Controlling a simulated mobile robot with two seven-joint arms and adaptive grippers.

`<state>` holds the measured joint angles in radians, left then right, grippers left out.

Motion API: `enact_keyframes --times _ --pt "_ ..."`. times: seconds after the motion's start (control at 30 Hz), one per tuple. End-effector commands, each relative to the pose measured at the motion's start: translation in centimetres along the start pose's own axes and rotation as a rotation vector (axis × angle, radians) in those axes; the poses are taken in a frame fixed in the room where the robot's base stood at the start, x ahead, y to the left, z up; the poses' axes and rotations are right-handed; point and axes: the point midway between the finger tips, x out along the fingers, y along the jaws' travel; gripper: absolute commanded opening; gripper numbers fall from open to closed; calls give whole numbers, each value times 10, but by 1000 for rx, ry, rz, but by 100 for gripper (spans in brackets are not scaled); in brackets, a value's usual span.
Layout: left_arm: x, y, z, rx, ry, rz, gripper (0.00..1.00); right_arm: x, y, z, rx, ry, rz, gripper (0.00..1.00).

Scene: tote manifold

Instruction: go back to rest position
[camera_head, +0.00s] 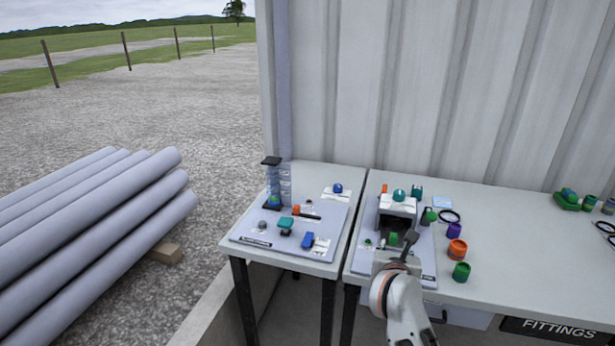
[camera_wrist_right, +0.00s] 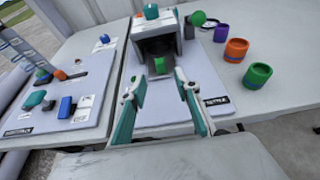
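My right gripper (camera_head: 402,250) is in front of the grey box-shaped fixture (camera_head: 398,208) on the right table. In the right wrist view the right gripper (camera_wrist_right: 158,84) has its two teal-and-grey fingers spread apart, with nothing held between them. A small green piece (camera_wrist_right: 159,65) lies at the mouth of the fixture, beyond the fingertips. It also shows in the head view (camera_head: 393,239), close to the gripper. My left gripper is in neither view.
The left table holds a board (camera_head: 262,238) with a clear column (camera_head: 272,185) and several small parts. On the right table stand an orange ring (camera_head: 457,250), a green cup (camera_head: 461,272) and a purple cup (camera_head: 454,230). A corrugated wall (camera_head: 430,90) rises behind.

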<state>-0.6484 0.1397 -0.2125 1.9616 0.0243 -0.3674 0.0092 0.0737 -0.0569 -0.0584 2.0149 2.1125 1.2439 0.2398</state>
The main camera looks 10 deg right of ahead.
Motion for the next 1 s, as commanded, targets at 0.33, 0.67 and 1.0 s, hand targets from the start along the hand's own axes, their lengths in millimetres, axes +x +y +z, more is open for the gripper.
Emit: enact_keyframes --times 0.33,0.67,1.0 --pt "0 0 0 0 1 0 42 -26 -41 24 -573 -321 -191 32" --pt "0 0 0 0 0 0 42 -104 32 -22 -1696 -782 -252 32" --pt "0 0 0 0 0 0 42 -165 69 -231 -2817 -1144 14 32"
